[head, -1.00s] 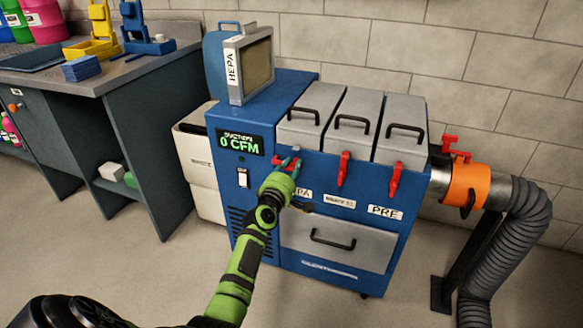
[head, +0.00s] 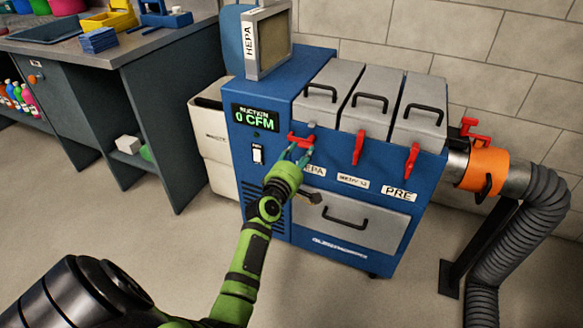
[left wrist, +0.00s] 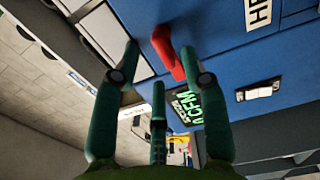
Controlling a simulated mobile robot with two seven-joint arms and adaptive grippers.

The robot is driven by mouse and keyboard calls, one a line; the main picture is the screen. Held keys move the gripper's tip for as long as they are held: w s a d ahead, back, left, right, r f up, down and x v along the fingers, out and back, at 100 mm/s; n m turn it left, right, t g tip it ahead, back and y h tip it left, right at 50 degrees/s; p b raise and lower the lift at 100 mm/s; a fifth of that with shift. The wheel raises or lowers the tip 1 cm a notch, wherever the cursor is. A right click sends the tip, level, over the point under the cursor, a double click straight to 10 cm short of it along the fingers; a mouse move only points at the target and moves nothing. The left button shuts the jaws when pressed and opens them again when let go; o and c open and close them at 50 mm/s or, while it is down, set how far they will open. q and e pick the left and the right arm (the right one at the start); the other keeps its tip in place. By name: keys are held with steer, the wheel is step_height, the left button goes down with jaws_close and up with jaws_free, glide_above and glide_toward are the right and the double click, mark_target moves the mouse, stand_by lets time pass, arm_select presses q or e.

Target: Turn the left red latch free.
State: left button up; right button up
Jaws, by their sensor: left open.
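The left red latch (head: 301,141) is on the blue unit's front, below the left grey lid. It lies sideways, while the middle red latch (head: 358,147) and right red latch (head: 411,160) hang down. My left gripper (head: 299,152) is just in front of and below the left latch, with its teal fingers apart. In the left wrist view the red latch (left wrist: 168,52) shows between the open fingertips (left wrist: 160,62); I cannot tell whether they touch it. My right gripper is not in view.
The blue unit (head: 265,178) has three handled grey lids and a display reading 0 CFM. A HEPA filter (head: 270,40) stands on its left top. An orange collar (head: 484,170) and grey hose (head: 520,220) are at the right. A workbench (head: 110,60) stands at the left.

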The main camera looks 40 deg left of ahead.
arm_select(q)
steer(key=v, duration=0.7)
stand_by(0.3)
